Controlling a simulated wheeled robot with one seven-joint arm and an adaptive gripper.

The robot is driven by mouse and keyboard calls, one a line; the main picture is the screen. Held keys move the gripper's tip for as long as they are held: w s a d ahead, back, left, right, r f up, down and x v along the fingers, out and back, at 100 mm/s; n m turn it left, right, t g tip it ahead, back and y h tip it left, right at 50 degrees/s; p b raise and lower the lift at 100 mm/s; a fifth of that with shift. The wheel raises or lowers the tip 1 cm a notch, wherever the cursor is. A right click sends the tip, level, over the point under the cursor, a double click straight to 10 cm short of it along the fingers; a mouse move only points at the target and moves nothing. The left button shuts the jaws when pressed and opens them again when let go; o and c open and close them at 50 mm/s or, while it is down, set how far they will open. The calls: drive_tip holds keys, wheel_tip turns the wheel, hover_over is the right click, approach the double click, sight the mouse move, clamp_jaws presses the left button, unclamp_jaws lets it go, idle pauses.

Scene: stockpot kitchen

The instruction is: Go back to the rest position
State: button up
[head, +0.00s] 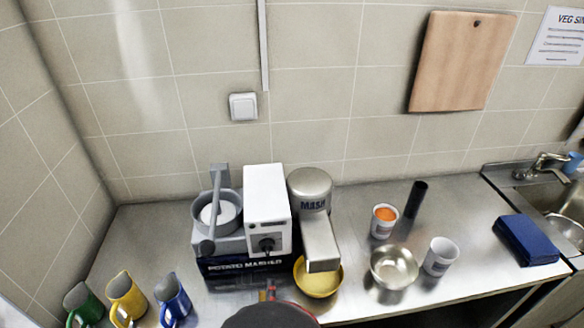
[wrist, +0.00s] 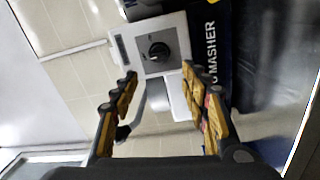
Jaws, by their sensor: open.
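My gripper (wrist: 159,76) is open, its two padded fingers spread apart with nothing held between them. In the head view, the dark round end of my arm (head: 268,317) shows at the bottom edge, in front of the potato masher machine (head: 240,264). The machine has a white box with a black knob (head: 266,243), which shows beyond my fingertips in the wrist view (wrist: 159,51). A grey lever (head: 218,200) stands over the machine's round pot (head: 231,225). A yellow bowl (head: 318,284) sits under the grey spout (head: 321,245).
Green (head: 82,302), yellow (head: 126,297) and blue (head: 174,297) jugs stand at the front left. A cup with orange contents (head: 384,222), a metal bowl (head: 394,267), a white cup (head: 440,256), a black cylinder (head: 416,198) and a blue cloth (head: 525,240) lie right, before the sink (head: 552,190).

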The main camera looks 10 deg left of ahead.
drive_tip(key=w+r+m+g, duration=0.3)
drive_tip(key=w+m+g, duration=0.1)
drive_tip(key=w+m, duration=0.35)
drive_tip(key=w+d+r+m+g, duration=0.2)
drive_tip(key=d+r+m+g, duration=0.1)
drive_tip(key=d+r, duration=0.25)
drive_tip(key=s+d+r+m+g+h, duration=0.2)
drive_tip(key=s+d+r+m, duration=0.2)
drive_tip(key=s+d, duration=0.5)
drive_tip(key=s+d+r+m+g+h, duration=0.1)
drive_tip(key=s+d+r+m+g, duration=0.2)
drive_tip(key=s+d, duration=0.7)
drive_tip(key=d+r+m, duration=0.1)
drive_tip(key=d+r, duration=0.1)
drive_tip(key=d, duration=0.2)
drive_tip(key=shift+d+r+g+h, duration=0.2)
drive_tip(key=shift+d+g+h, duration=0.1)
drive_tip(key=shift+h, duration=0.1)
drive_tip(key=shift+a, duration=0.1)
